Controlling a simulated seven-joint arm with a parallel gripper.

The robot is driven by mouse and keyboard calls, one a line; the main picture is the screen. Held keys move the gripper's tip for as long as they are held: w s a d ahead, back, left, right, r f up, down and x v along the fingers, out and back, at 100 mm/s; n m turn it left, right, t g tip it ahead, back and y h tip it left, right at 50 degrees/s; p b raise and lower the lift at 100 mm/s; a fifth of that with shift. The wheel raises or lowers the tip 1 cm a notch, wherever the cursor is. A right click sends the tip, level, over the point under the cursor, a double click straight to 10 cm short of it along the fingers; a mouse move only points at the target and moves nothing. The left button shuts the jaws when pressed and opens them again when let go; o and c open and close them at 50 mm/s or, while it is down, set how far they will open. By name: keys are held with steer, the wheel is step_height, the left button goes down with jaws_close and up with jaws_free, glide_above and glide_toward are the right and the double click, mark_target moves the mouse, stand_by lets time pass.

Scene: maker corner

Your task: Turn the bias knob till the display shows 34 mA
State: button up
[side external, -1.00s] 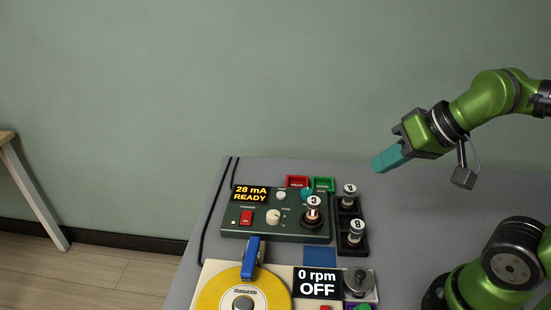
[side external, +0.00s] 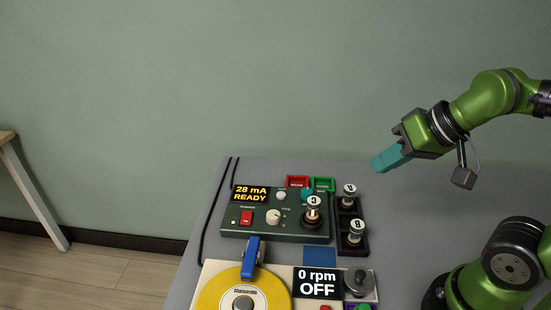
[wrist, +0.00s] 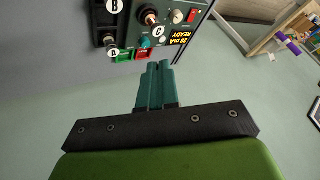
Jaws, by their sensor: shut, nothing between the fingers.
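The green tester panel lies on the table, and its display (side external: 251,194) reads 28 mA, READY. A teal knob (side external: 306,194) is partly hidden behind the tube (side external: 313,208) in the panel's socket; its label is too small to read.
Red (side external: 297,181) and green (side external: 323,184) trays sit behind the panel. A black rack (side external: 366,243) with two tubes stands right of it. A yellow disc (side external: 215,292) and a 0 rpm OFF display (side external: 317,283) are in front. Air around my gripper is clear.

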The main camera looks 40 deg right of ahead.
steer(key=shift+o, duration=1.1)
steer(key=shift+f, duration=0.15)
steer(key=o, duration=0.8)
steer(key=w+d+f+n+g, duration=0.1)
steer(key=w+g, duration=0.1)
steer(key=w, duration=0.4)
steer(key=shift+w+f+g+h, duration=0.3)
steer(key=shift+w+g+h, duration=0.05)
steer(key=shift+g+h, duration=0.05)
steer(key=n+g, duration=0.5)
steer(key=n, duration=0.7)
glide_above(306, 190)
step_height(306, 190, down, 2)
steer(key=shift+h, duration=0.4)
step_height(306, 190, down, 17)
steer(key=c, duration=1)
